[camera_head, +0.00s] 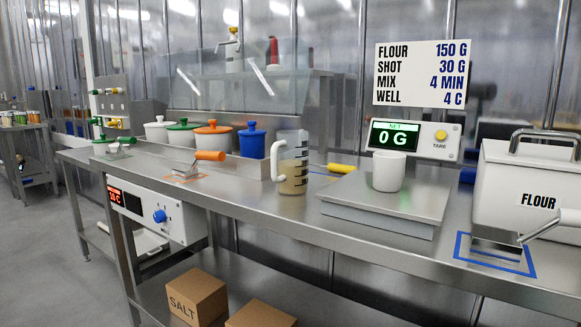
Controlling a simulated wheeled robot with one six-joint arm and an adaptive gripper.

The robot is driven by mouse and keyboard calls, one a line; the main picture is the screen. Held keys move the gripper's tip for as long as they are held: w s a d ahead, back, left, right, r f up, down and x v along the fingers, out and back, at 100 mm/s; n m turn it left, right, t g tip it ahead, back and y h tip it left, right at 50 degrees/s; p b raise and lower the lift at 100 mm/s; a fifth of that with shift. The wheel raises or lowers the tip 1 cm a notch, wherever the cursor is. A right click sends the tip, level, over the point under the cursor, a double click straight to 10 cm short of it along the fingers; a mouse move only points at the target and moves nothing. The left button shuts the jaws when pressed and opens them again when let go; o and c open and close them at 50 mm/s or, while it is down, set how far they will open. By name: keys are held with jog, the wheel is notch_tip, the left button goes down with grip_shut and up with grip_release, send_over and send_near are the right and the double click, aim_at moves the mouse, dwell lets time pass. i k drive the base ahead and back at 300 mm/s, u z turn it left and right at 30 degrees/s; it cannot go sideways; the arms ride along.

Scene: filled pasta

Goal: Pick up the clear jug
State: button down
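The clear jug (293,151) stands upright on the steel counter, near the middle of the view. It is see-through with dark measuring marks, and its lower part holds something beige. Its white handle (276,162) points left. The jug stands left of the scale and just right of a blue lidded pot. My gripper is not in view.
A scale (388,207) reading 0 G bears a white cup (388,171). A white flour bin (527,190) stands at right with a metal scoop (497,243) before it. Lidded pots (252,141) and an orange-handled tool (208,156) lie left. Counter before the jug is clear.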

aim_at(289, 151)
jog(key=z, duration=3.8)
jog(key=k, duration=1.75)
jog(key=u, duration=1.6)
